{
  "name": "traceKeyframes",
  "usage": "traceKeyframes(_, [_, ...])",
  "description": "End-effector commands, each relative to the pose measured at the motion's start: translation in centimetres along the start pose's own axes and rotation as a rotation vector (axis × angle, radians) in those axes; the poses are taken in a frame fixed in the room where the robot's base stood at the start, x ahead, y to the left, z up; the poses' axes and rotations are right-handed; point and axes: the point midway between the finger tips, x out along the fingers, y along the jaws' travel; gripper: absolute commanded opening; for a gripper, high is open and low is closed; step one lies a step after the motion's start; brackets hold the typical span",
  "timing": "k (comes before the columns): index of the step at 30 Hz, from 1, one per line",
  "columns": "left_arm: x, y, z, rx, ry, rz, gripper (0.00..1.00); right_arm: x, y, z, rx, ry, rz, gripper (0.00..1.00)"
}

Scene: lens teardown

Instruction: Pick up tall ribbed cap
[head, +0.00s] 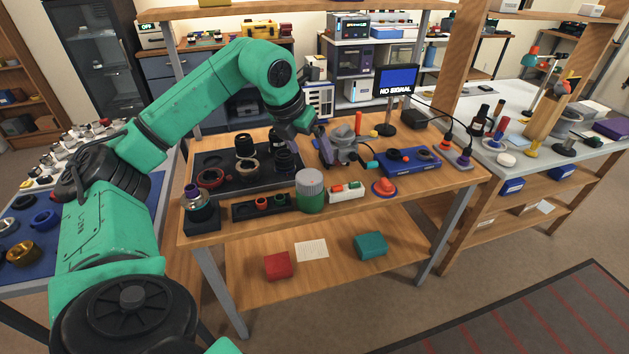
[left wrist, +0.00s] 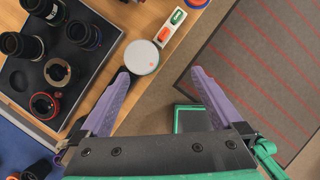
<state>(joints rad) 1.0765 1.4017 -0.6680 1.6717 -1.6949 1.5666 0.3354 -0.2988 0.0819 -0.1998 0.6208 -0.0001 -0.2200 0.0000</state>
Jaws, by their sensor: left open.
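Several dark ribbed cylinders stand on the black tray (head: 226,161). The tallest-looking is a black ribbed cylinder (head: 244,144) at the back of the tray; I cannot tell for sure that it is the tall ribbed cap. It also seems to show at the left of the left wrist view (left wrist: 20,45). Another black ribbed cylinder (head: 285,160) stands to its right, also in the wrist view (left wrist: 82,35). My left gripper (left wrist: 160,73) is open and empty, apart from these cylinders, with its purple fingers spread above the table's front area. My right gripper is not in view.
A green jar with a grey lid (head: 311,190) stands at the table front; its lid lies between my fingertips in the wrist view. A red-rimmed ring (head: 211,178) lies on the tray.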

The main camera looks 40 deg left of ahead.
Motion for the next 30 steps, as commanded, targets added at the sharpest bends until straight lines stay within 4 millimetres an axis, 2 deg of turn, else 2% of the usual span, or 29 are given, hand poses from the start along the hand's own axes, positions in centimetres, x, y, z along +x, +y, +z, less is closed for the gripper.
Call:
traceKeyframes(1, [-0.7, 1.8, -0.3, -0.025, 0.015, 0.056, 1.0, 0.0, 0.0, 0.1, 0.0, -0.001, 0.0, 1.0])
traceKeyframes(3, [-0.7, 2.9, -0.7, -0.041, 0.032, 0.091, 1.0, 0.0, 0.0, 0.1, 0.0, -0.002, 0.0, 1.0])
traceKeyframes(5, [0.1, 3.1, -0.8, -0.042, 0.037, 0.096, 1.0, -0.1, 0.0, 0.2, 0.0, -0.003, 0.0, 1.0])
traceKeyframes(12, [6.1, 3.5, -1.0, -0.039, 0.037, 0.091, 1.0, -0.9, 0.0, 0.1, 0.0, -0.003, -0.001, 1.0])
traceKeyframes(20, [9.9, 3.8, -0.8, -0.038, 0.036, 0.088, 1.0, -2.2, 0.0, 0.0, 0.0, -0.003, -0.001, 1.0])
traceKeyframes(24, [12.6, 4.1, -0.9, -0.037, 0.034, 0.087, 1.0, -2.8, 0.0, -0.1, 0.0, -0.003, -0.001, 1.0])
traceKeyframes(30, [13.5, 4.2, -0.9, -0.037, 0.031, 0.087, 1.0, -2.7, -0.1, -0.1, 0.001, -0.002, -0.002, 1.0])
